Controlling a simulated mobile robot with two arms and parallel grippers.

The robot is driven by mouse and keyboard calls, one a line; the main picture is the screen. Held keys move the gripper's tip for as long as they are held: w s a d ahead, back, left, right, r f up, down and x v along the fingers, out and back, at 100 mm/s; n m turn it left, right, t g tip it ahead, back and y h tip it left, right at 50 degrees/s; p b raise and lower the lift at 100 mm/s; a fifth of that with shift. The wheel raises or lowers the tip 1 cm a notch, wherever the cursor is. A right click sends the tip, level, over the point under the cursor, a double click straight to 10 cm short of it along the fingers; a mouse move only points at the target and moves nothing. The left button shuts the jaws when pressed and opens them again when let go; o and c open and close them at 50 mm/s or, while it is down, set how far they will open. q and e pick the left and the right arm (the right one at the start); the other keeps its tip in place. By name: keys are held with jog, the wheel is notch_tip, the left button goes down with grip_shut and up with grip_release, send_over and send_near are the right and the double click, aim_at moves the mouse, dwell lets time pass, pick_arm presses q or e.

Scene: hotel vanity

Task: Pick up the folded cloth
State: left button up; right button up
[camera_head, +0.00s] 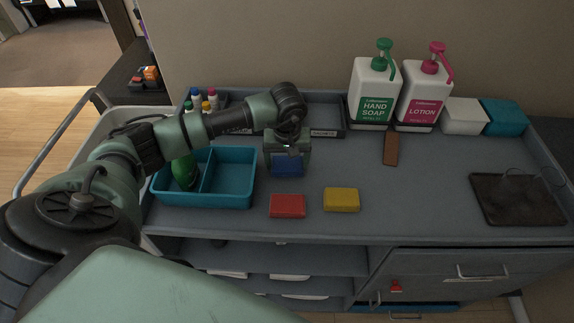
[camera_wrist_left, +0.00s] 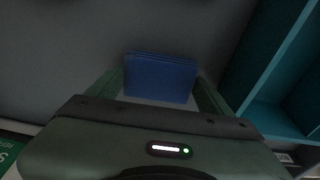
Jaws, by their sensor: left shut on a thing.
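A blue folded cloth (camera_head: 287,165) is between the fingers of my left gripper (camera_head: 288,160), near the middle of the grey top. In the left wrist view the blue cloth (camera_wrist_left: 160,78) shows its layered edge, with a green finger (camera_wrist_left: 108,84) on its left and another (camera_wrist_left: 210,98) on its right. The left gripper is shut on it. I cannot tell whether the cloth touches the surface or is slightly above it. My right gripper is in neither view.
A teal divided bin (camera_head: 232,184) holding a green bottle (camera_head: 184,172) stands left of the gripper. A red block (camera_head: 287,205) and a yellow block (camera_head: 341,199) lie in front. Soap (camera_head: 371,95) and lotion (camera_head: 420,100) bottles stand behind right. A dark tray (camera_head: 515,205) is far right.

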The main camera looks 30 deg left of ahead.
aim_at(287, 163)
pick_arm(q)
jog(key=shift+r, duration=0.5)
notch_tip(287, 163, up, 19)
jog(key=b, duration=0.5)
